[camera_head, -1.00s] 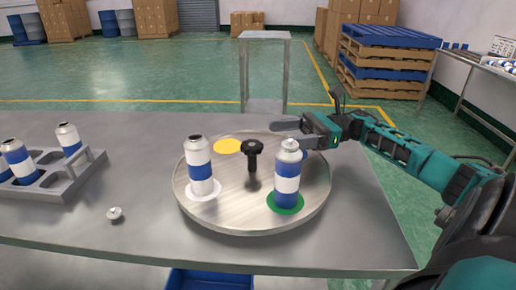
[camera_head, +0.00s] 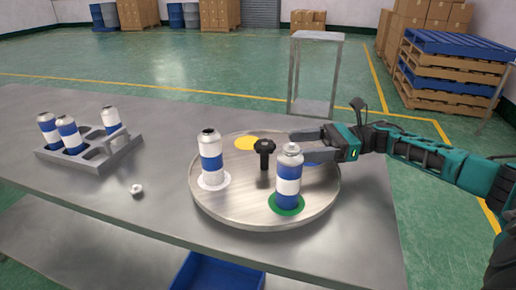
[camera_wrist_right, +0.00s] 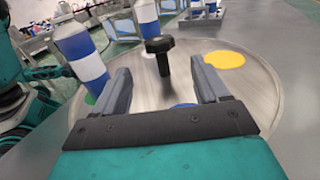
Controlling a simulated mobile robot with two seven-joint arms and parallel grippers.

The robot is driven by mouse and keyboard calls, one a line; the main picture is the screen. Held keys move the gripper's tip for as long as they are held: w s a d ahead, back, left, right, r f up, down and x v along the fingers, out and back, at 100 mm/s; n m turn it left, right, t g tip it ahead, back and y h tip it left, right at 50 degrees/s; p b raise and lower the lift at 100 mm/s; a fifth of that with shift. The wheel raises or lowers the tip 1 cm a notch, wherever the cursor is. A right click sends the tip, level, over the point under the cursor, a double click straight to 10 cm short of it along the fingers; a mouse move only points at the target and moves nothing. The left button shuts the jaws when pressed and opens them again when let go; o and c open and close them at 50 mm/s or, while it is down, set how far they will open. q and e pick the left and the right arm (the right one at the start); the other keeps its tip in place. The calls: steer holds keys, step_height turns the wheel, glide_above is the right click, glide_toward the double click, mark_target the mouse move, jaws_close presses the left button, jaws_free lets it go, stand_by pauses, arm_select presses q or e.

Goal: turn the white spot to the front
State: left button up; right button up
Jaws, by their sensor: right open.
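The round metal turntable (camera_head: 232,207) has a black centre knob (camera_head: 264,147). The white spot (camera_head: 227,182) is at its left, under a blue-and-white can (camera_head: 210,158). The green spot (camera_head: 299,206) is at the front right under a second can (camera_head: 288,177) with a pale top. The yellow spot (camera_head: 246,143) is bare at the back left; a blue spot (camera_head: 313,161) is partly hidden at the right. My right gripper (camera_head: 302,144) is open over the turntable's right side, pointing at the knob. In the wrist view the knob (camera_wrist_right: 160,46) stands ahead, between the finger lines. My left gripper is out of view.
A grey rack (camera_head: 92,158) with several holes holds three cans at the table's left. A small white cap (camera_head: 136,190) lies between rack and turntable. A blue bin (camera_head: 215,272) is below the table's front edge. The second can stands close to the right gripper.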

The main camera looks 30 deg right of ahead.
mark_target(256, 151)
steer(key=p+x, duration=0.1)
steer(key=x, duration=1)
steer(key=shift+w+a+p, duration=0.15)
steer(key=shift+a+p, duration=0.15)
steer(key=shift+p, duration=0.05)
jaws_close()
